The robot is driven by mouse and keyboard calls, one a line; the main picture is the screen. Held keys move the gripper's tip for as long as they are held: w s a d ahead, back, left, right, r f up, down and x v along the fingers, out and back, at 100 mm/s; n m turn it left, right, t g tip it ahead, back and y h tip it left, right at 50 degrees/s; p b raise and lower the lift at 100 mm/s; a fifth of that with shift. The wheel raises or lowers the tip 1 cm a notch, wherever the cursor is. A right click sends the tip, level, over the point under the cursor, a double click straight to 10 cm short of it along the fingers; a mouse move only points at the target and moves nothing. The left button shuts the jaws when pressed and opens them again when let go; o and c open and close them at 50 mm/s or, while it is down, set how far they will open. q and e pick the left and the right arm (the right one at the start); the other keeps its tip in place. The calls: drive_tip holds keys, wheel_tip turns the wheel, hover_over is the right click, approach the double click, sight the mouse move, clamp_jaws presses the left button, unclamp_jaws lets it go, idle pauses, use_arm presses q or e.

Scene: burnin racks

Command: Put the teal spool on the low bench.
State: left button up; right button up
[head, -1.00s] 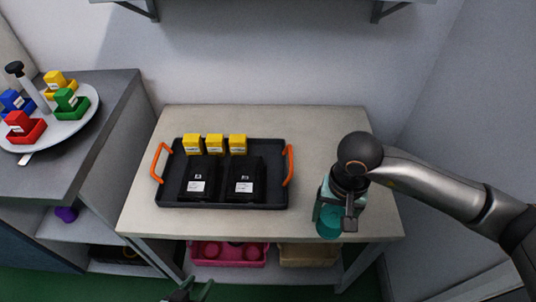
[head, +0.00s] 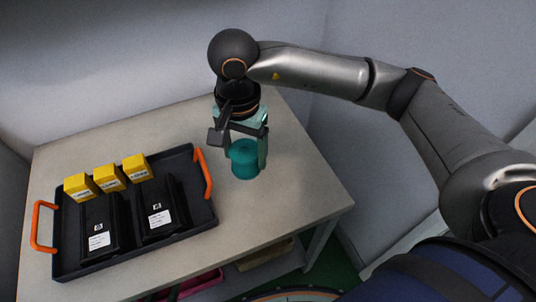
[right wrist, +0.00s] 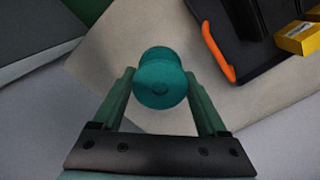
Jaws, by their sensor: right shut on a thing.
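The teal spool (head: 244,160) is between the fingers of my right gripper (head: 246,148), which is shut on it. In the head view it is over the right part of the pale low bench (head: 290,190), right of the black tray. I cannot tell whether its base touches the top. In the right wrist view the spool (right wrist: 160,78) sits end-on between the two green fingers, with the bench top (right wrist: 125,40) behind it. My left gripper is not in view.
The black tray (head: 130,258) with orange handles holds two black units and several yellow blocks (head: 108,178). Its right handle (head: 202,173) is close to the spool. Bench top is clear behind and right of the spool. Bins show on the shelf below.

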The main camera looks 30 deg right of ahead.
drive_tip(key=w+d+f, duration=0.1)
drive_tip(key=d+f, duration=0.1)
drive_tip(key=w+d+f, duration=0.1)
drive_tip(key=d+f, duration=0.2)
drive_tip(key=w+d+f, duration=0.1)
drive_tip(key=d+f, duration=0.1)
drive_tip(key=d, duration=0.1)
drive_tip(key=shift+w+d+f, duration=0.1)
drive_tip(key=shift+w+f, duration=0.05)
drive_tip(key=shift+f, duration=1.75)
drive_tip(key=shift+f, duration=0.2)
drive_tip(key=o, duration=1.4)
drive_tip(key=shift+r, duration=0.15)
wheel_tip(320, 180, up, 12)
drive_tip(key=shift+r, duration=0.1)
